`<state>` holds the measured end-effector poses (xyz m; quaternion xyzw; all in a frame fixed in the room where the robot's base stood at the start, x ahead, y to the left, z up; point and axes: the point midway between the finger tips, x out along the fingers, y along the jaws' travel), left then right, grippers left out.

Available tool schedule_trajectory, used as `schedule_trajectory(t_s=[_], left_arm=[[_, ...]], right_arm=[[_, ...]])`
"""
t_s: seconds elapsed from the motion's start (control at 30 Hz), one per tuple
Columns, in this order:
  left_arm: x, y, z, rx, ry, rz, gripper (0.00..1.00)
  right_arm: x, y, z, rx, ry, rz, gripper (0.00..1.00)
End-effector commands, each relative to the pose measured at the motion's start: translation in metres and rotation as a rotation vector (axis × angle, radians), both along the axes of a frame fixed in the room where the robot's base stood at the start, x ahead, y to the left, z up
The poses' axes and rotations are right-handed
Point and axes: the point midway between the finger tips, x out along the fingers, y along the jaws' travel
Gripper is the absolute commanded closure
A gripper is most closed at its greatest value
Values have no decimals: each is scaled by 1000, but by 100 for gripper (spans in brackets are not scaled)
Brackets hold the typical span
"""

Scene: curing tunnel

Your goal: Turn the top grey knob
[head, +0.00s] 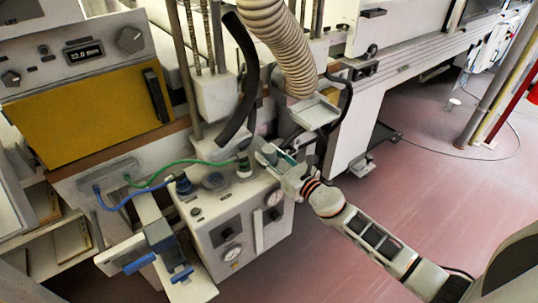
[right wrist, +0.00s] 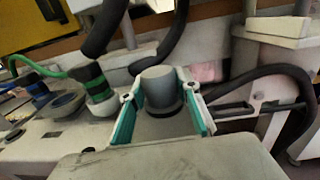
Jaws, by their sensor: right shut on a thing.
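My right gripper (head: 274,157) reaches in from the lower right to the top of a white control box (head: 215,222). In the right wrist view its teal-padded fingers (right wrist: 160,112) are shut on an upright grey knob (right wrist: 158,85), one finger on each side. In the head view this knob is mostly hidden by the gripper. A wide, low grey knob (head: 213,180) sits further left on the box top, between a blue fitting (head: 184,186) and a green-banded fitting (head: 243,166). My left gripper is not in view.
A ribbed hose (head: 280,45) and a black hose (head: 240,80) hang close behind the gripper. A yellow panel (head: 85,112) stands at the left. A bracket with blue clamps (head: 140,262) sits left of the box. The floor (head: 440,180) at the right is clear.

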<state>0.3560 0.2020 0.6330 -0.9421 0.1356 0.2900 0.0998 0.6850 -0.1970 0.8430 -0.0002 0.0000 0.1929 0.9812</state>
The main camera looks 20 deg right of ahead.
Motion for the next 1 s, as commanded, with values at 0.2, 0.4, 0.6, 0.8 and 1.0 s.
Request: schedule_trajectory(t_s=[0.2,0.4,0.6,0.8,1.0], left_arm=[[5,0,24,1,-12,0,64],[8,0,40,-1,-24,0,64],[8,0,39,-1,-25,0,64],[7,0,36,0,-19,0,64],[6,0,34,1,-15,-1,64]], right_arm=[[0,2,5,6,0,-87,90],[0,1,2,3,0,-183,90],[0,0,0,0,0,-197,90],[0,0,0,0,0,-196,53],[0,0,0,0,0,-195,51]])
